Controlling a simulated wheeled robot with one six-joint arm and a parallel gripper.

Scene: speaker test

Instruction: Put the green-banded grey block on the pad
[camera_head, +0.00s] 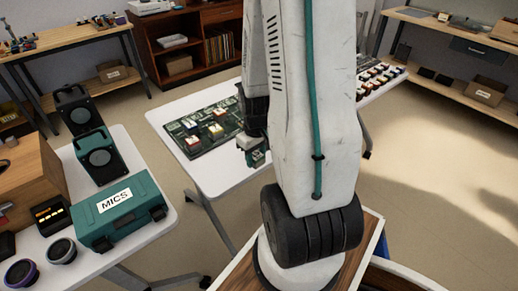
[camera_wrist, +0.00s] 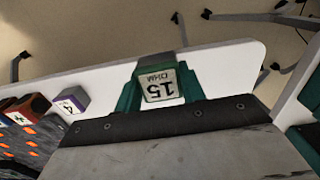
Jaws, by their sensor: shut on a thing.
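In the head view my gripper (camera_head: 254,152) hangs over the right side of the white table, just right of the dark board; the block there is small and hard to make out. I cannot pick out the pad for certain in either view.
The dark board (camera_head: 188,146) bears several coloured blocks, and a purple-sided block (camera_wrist: 72,101) shows in the wrist view. A table at left holds a teal "MICS" case (camera_head: 118,210) and speakers (camera_head: 97,155). White tabletop (camera_head: 222,178) in front of the board is clear.

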